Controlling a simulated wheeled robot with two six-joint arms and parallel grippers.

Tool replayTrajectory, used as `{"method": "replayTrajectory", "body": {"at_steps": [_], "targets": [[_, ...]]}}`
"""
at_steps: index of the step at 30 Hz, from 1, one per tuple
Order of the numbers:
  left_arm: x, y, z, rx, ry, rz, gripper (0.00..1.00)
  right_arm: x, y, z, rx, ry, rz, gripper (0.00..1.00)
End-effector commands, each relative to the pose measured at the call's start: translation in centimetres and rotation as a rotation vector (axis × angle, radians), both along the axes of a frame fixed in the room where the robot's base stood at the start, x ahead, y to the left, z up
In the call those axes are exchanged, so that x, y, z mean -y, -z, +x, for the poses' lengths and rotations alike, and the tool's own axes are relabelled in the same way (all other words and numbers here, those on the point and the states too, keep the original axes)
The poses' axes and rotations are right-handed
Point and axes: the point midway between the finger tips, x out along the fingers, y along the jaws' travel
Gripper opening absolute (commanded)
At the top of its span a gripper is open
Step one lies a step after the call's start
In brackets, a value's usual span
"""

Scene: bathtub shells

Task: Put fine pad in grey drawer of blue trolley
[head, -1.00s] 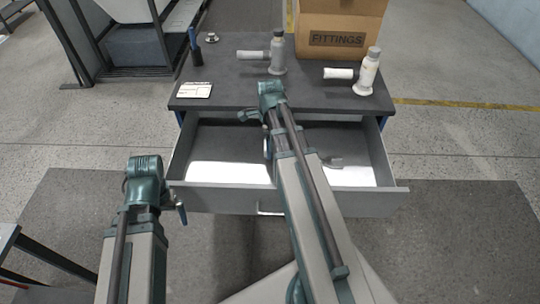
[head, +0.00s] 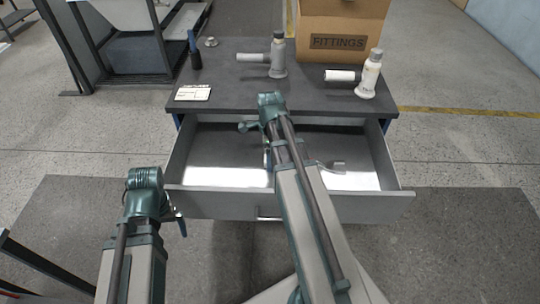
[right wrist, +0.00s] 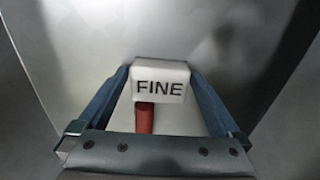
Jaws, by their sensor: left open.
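The fine pad (right wrist: 161,80) is a white block marked FINE with a red part below it, seen in the right wrist view. It sits between the blue fingers of my right gripper (right wrist: 160,74), which close on its sides. Grey drawer surfaces lie around it. In the head view my right arm reaches over the open grey drawer (head: 215,202) of the trolley (head: 225,98), and hides the pad.
On the dark trolley top are a FITTINGS box (head: 340,22), two bottles (head: 278,55) (head: 370,75) with pale rolls beside them, a dark-blue tool (head: 194,55) and a white card (head: 193,93). A small grey shape (head: 333,167) shows in the drawer. A rack (head: 140,52) stands back left.

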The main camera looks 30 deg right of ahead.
Motion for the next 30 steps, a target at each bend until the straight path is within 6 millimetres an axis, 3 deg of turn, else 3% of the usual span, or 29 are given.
{"method": "replayTrajectory", "body": {"at_steps": [8, 14, 30], "targets": [[0.0, -0.2, 0.0, 0.000, 0.000, 0.000, 1.00, 0.0, -0.2, 0.0, 0.000, 0.000, 0.000, 1.00], [0.0, -1.5, 0.0, 0.000, 0.000, 0.000, 1.00, 0.0, -1.5, 0.0, 0.000, 0.000, 0.000, 1.00], [0.0, -9.3, 0.0, 0.000, 0.000, 0.000, 1.00, 0.0, -9.3, 0.0, 0.000, 0.000, 0.000, 1.00]]}}
